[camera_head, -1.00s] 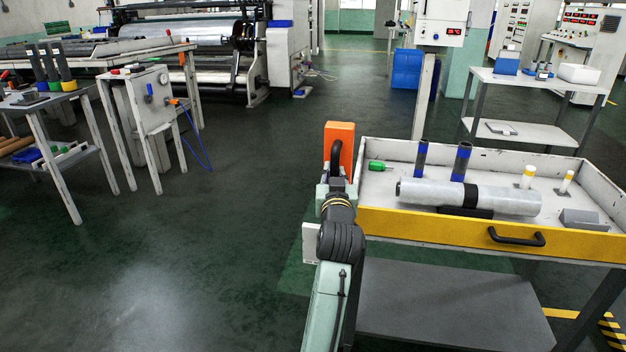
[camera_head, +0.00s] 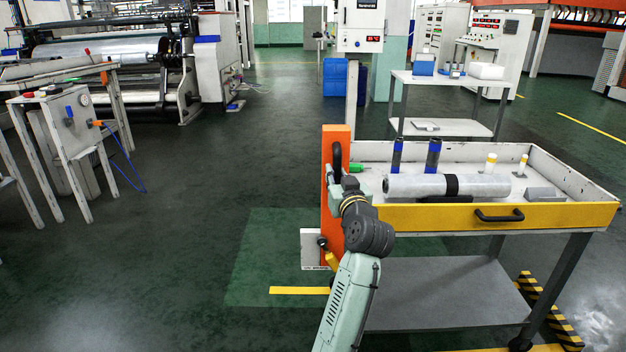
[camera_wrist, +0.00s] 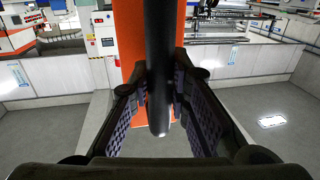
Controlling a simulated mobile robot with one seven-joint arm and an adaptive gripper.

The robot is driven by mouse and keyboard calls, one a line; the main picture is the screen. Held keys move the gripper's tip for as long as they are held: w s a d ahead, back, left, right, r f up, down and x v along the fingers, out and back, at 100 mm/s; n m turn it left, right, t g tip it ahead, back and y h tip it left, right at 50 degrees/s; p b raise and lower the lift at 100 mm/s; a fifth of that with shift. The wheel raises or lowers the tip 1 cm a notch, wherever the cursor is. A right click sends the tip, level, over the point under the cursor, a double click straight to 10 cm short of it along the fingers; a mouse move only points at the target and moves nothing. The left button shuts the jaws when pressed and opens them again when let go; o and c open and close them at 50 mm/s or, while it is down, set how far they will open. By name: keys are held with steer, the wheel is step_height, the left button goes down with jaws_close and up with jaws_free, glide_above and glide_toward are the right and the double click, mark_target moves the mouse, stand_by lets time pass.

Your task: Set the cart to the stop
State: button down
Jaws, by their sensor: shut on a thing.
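The cart has a white tray with a yellow front panel (camera_head: 420,217), a black front handle and a grey lower shelf (camera_head: 440,285). An orange upright plate (camera_head: 333,225) with a black bar handle (camera_wrist: 158,50) stands at its left end. My gripper (camera_wrist: 160,88) is shut on this handle, with the bar between both padded fingers. In the head view, my wrist partly hides the handle. A black-and-yellow striped bar (camera_head: 545,305), which looks like the stop, lies on the floor by the cart's right front leg. I cannot tell whether they touch.
The tray carries a large film roll (camera_head: 415,186), upright blue-banded tubes and small yellow-topped pieces. A white table (camera_head: 470,84) stands behind the cart. A green floor patch (camera_head: 260,255) with a yellow line lies left of and under the cart. The floor at left is open.

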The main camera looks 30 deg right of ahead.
steer(key=s+d+b, duration=0.3)
steer(key=s+d, duration=0.7)
steer(key=d, duration=0.5)
steer(key=shift+d, duration=0.15)
steer(key=shift+s, duration=0.1)
steer(key=c, duration=1.5)
jaws_free()
steer(key=v, duration=1.2)
